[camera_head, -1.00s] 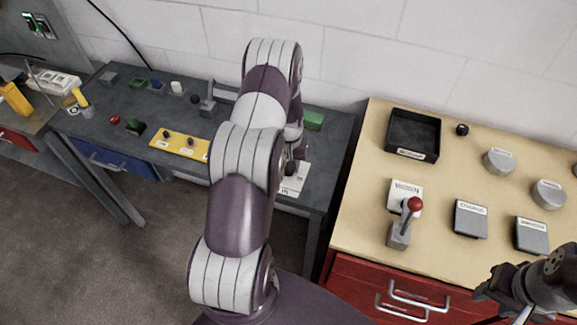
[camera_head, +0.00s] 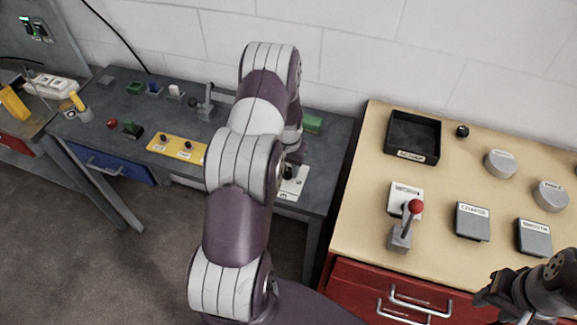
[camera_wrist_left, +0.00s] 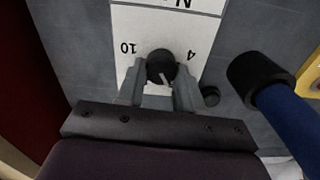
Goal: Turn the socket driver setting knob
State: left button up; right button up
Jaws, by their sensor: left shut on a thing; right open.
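The socket driver setting knob (camera_wrist_left: 161,66) is black with a pale pointer line. It sits on a white label plate (camera_wrist_left: 137,22) whose "10" and "4" read upside down in the left wrist view. My left gripper (camera_wrist_left: 160,88) is shut on the knob, one finger on each side. In the head view the plate (camera_head: 294,183) is on the dark bench, and my left arm hides most of that gripper. My right gripper (camera_head: 497,293) is open and apart from the knob, at the lower right by the wooden bench's front.
A black-ended blue handle (camera_wrist_left: 275,85) and a small dark peg (camera_wrist_left: 211,96) stand right of the knob in the left wrist view. A yellow panel (camera_head: 177,147) lies on the dark bench. The wooden bench holds a red-ball lever (camera_head: 414,207) and a black tray (camera_head: 413,132).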

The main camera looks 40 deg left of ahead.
pick_arm(q)
jog(key=o, duration=1)
jog(key=shift+s, duration=0.25)
jog(key=shift+s+r, duration=0.1)
jog(key=shift+r, duration=0.15)
notch_tip(320, 180, up, 12)
jog(key=b, duration=0.3)
jog(key=shift+r, duration=0.2)
pick_arm(e)
notch_tip(320, 180, down, 3)
jog(key=shift+s+f, duration=0.1)
jog(key=shift+s, duration=0.05)
